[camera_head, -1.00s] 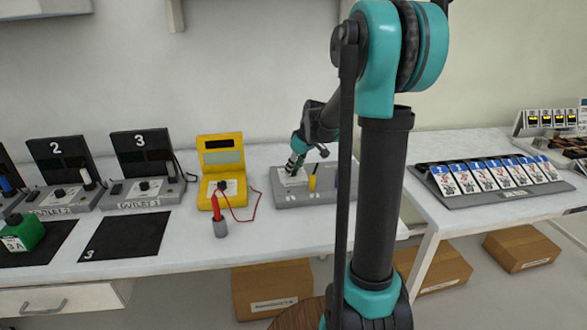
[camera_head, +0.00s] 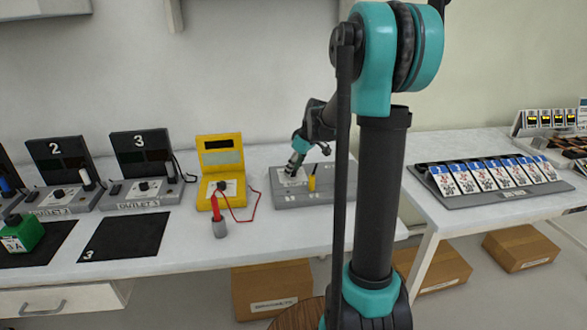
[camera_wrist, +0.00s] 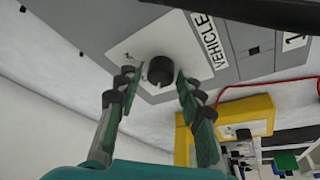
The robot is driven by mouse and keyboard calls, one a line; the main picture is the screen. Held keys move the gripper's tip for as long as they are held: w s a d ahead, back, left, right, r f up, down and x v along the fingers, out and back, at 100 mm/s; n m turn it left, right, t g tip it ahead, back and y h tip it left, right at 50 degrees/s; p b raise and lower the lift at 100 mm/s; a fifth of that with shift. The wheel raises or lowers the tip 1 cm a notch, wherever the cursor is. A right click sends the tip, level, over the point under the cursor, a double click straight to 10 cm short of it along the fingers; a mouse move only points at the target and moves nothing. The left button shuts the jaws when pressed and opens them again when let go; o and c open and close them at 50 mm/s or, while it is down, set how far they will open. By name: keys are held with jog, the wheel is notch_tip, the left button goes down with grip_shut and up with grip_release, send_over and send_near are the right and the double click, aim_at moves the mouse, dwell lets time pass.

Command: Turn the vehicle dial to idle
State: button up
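The vehicle dial (camera_wrist: 160,70) is a round black knob on a white plate of a grey panel (camera_wrist: 255,62), beside a label reading VEHICLE (camera_wrist: 207,40). In the head view the grey panel (camera_head: 325,197) stands on the bench, and my gripper hides the dial. My gripper (camera_head: 292,172) points down at the panel's left part. In the wrist view my gripper (camera_wrist: 155,88) is open, with one green finger on each side of the dial. The right finger is close to the knob; I cannot tell whether it touches. A gap shows on the left. The dial's pointer direction is unclear.
A yellow meter (camera_head: 208,182) with a red probe (camera_head: 215,207) stands just left of the panel. A yellow upright piece (camera_head: 312,183) stands on the panel right of my gripper. Outlet boxes (camera_head: 142,192) are further left; a card rack (camera_head: 490,190) is on the right bench.

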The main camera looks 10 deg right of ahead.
jog(key=shift+o, duration=0.4)
jog(key=v, duration=1.2)
